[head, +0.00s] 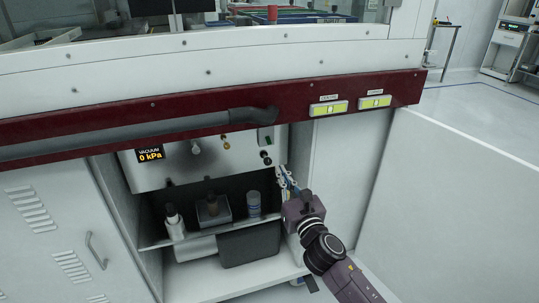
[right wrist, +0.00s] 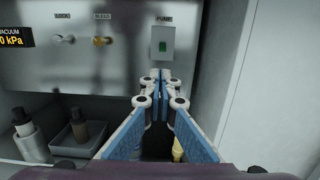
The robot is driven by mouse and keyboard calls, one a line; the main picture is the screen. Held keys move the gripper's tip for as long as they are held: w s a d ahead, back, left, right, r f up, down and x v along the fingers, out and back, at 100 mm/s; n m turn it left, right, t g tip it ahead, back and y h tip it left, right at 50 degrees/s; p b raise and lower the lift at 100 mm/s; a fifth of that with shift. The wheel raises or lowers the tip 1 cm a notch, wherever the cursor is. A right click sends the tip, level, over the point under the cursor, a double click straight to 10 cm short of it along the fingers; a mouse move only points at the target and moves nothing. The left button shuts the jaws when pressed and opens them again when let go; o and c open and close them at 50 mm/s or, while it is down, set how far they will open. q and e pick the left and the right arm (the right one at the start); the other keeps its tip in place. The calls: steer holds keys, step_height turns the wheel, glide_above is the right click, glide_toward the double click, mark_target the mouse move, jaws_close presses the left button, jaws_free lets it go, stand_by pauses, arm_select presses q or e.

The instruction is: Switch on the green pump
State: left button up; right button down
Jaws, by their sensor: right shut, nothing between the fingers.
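The green pump switch (right wrist: 163,46) sits on a pale plate under a "PUMP" label in the right wrist view, on the grey panel inside the open cabinet. In the head view the switch (head: 267,140) is at the panel's right end. My right gripper (head: 281,173) is shut and empty, below the switch. In the right wrist view its blue-padded fingers (right wrist: 160,78) meet just under the switch plate in the picture; I cannot tell the remaining gap in depth. The vacuum display (head: 150,155) reads 0 kPa. My left gripper is not in view.
Two knobs, one silver (right wrist: 66,39) and one brass (right wrist: 101,41), stick out left of the switch. Bottles and a grey bin (right wrist: 76,138) stand on the shelf below. The cabinet's side wall (right wrist: 213,60) is close on the right. An open white door (head: 450,210) stands further right.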

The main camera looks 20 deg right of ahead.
mark_target(268, 141)
steer(key=w, duration=0.6)
steer(key=w+b, duration=0.1)
steer(key=w, duration=0.2)
steer(key=shift+a+r, duration=0.2)
steer(key=shift+r, duration=0.15)
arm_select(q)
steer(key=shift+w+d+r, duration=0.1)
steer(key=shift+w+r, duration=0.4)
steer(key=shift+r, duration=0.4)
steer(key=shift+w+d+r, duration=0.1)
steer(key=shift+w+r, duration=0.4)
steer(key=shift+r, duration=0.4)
arm_select(e)
steer(key=shift+w+r, duration=0.1)
steer(key=shift+w, duration=0.4)
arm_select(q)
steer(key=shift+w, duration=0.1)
arm_select(e)
steer(key=shift+r, duration=0.1)
steer(key=shift+s, duration=0.1)
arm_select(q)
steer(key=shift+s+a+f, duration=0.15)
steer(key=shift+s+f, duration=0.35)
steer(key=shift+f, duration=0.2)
